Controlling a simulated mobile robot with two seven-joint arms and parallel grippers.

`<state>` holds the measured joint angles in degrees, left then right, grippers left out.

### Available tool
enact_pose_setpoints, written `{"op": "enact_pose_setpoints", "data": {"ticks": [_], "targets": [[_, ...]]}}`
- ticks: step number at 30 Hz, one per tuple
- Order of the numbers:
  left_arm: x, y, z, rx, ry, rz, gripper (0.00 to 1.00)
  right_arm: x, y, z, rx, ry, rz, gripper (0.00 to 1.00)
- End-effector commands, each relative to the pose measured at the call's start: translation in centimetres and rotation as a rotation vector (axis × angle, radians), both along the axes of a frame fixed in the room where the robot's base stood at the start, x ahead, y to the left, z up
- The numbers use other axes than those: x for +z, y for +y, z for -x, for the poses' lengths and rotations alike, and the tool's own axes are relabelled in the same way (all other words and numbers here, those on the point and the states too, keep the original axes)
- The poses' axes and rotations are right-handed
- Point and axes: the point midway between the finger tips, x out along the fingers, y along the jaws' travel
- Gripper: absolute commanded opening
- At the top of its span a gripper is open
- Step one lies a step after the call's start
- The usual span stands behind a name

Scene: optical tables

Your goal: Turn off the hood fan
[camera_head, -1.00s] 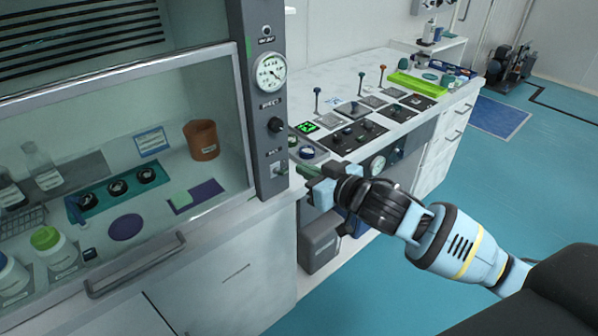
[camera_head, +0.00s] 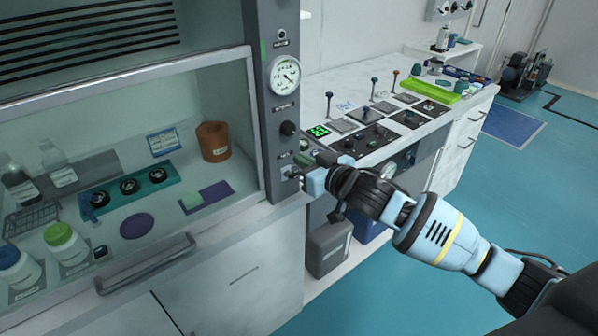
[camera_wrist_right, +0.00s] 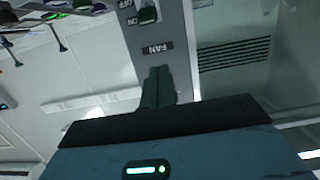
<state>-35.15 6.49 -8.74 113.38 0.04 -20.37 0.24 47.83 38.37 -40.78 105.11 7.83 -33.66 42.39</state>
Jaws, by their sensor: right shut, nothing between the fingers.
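The fan switch (camera_head: 288,172) is low on the grey front post of the fume hood (camera_head: 277,90). In the right wrist view, the switch (camera_wrist_right: 148,13) sits between ON and OFF marks, beyond the upside-down FAN label (camera_wrist_right: 157,48). Its setting is hard to tell. My right gripper (camera_head: 299,177) is at the switch's right side in the head view, its tips partly hidden. In the wrist view its green fingers (camera_wrist_right: 157,84) are shut and empty, pointing at the post. Whether they touch it cannot be told. My left gripper is not in view.
A round gauge (camera_head: 284,75) and a black knob (camera_head: 288,128) are above the switch on the post. The hood's glass sash (camera_head: 120,95) is on the left. A counter (camera_head: 335,85) with panels and levers stands right behind my right gripper. Open floor is at right.

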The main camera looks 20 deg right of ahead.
Motion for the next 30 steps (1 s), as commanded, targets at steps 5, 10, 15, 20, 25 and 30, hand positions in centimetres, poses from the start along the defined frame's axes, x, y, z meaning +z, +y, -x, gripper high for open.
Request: {"op": "enact_pose_setpoints", "data": {"ticks": [5, 10, 15, 20, 25, 30], "targets": [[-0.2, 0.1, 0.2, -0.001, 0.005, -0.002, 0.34, -0.5, 0.9, -2.4, 0.000, 0.000, 0.000, 0.00], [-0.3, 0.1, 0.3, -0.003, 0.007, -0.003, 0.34, -1.4, 1.3, -3.6, -0.001, 0.003, 0.002, 0.00], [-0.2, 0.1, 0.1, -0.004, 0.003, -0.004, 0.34, -3.0, 0.9, -2.5, 0.000, 0.002, 0.001, 0.00], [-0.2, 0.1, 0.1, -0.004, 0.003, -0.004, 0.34, -4.0, 0.7, -1.9, -0.001, 0.000, 0.000, 0.00], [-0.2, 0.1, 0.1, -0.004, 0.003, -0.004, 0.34, -4.2, 0.6, -1.8, 0.000, 0.000, 0.000, 0.00], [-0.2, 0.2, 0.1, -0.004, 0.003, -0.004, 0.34, -4.2, 0.6, -1.8, 0.000, 0.000, 0.000, 0.00]]}}
